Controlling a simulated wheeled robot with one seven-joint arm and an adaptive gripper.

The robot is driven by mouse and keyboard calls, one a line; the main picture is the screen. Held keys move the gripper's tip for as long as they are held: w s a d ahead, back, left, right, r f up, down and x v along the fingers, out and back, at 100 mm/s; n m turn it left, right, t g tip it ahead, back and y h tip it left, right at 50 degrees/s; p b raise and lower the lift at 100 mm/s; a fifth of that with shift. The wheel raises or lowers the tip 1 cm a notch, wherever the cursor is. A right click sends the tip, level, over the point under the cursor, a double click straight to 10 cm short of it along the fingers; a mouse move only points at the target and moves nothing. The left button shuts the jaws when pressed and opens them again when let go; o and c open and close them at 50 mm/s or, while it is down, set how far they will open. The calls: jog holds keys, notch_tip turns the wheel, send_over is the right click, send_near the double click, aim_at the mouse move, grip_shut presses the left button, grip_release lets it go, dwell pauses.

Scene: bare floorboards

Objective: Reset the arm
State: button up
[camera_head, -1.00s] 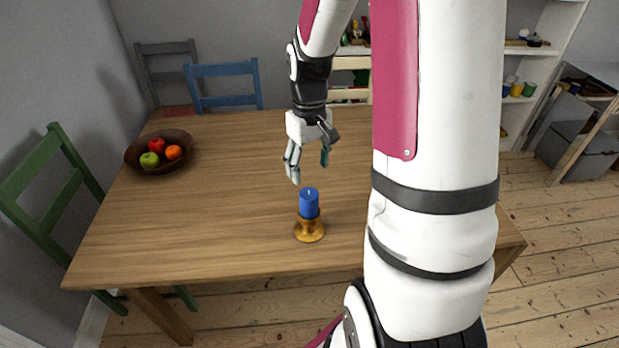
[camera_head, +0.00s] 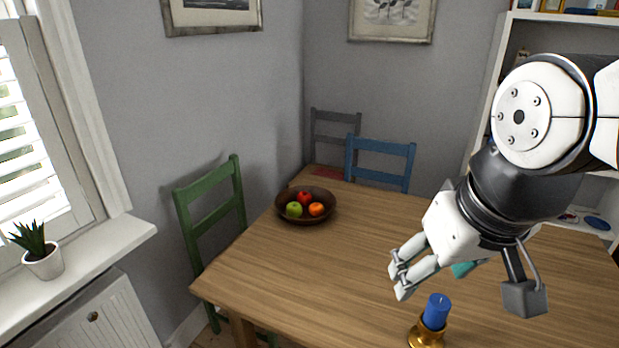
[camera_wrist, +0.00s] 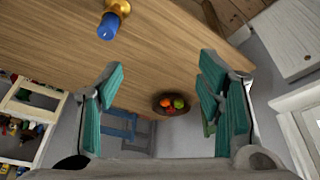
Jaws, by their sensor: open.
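My gripper (camera_head: 432,272) is in the right half of the head view, above the wooden table, with its fingers pointing down and to the left. In the wrist view my gripper (camera_wrist: 165,95) shows its two teal-padded fingers spread wide, with nothing between them. A blue candle (camera_head: 436,311) stands upright in a gold holder (camera_head: 427,335) on the table, below the gripper in the head view. The wrist view also shows the candle (camera_wrist: 108,27), apart from the fingers.
The wooden table (camera_head: 300,265) carries a dark bowl (camera_head: 328,214) of fruit. A green chair (camera_head: 212,205), a blue chair (camera_head: 381,160) and a grey chair (camera_head: 334,130) stand around it. A potted plant (camera_head: 42,262) sits on the windowsill at left. Shelves stand behind my arm.

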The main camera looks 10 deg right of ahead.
jog(key=shift+s+a+r+t, duration=0.15)
jog(key=shift+s+a, duration=0.2)
jog(key=shift+s, duration=0.3)
jog(key=shift+s+a+r+t, duration=0.15)
jog(key=shift+s+a, duration=0.15)
jog(key=shift+s, duration=0.35)
